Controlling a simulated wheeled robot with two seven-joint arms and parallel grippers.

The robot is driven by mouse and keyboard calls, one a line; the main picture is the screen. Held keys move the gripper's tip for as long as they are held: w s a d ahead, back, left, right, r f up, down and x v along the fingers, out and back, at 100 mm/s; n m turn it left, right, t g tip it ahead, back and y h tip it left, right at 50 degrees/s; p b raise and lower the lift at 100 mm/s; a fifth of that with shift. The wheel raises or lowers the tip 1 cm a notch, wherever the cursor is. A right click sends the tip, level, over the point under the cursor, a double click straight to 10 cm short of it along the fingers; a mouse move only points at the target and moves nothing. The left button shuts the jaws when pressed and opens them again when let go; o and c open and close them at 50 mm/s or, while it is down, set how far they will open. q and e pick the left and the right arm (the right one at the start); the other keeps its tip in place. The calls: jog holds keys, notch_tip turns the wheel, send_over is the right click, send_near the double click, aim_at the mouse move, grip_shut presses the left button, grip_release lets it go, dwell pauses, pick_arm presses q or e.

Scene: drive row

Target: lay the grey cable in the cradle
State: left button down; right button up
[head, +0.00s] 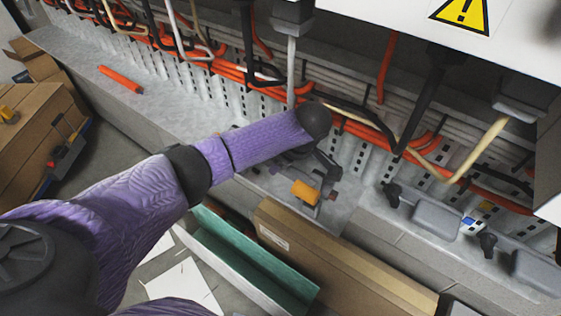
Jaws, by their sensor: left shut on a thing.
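A grey cable (291,72) hangs straight down from a grey connector housing at the top and passes out of sight behind my left wrist. My left gripper (322,172) is low over the ledge, beyond the purple-sleeved arm, and is shut. What lies between its fingers is mostly hidden; the grey cable runs down toward it. Right by the fingers, a dark fitting with an orange block (305,192) sits at the ledge; it may be the cradle, but I cannot tell for certain. My right gripper is not in view.
Orange, black and cream cables (440,165) run along the slotted back panel. Grey boxes (437,216) with black knobs stand on the ledge at right. An orange tube (120,79) lies at left. A white cabinet with a warning sign (461,13) overhangs. Cardboard (350,264) and a green bin (243,262) stand in front.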

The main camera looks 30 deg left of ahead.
aim_at(297, 171)
pick_arm(q)
jog(key=shift+f, duration=0.55)
jog(key=shift+c, duration=1.6)
grip_release()
jog(key=p+v, duration=0.5)
jog(key=v, duration=0.8)
jog(key=shift+a+r, duration=0.2)
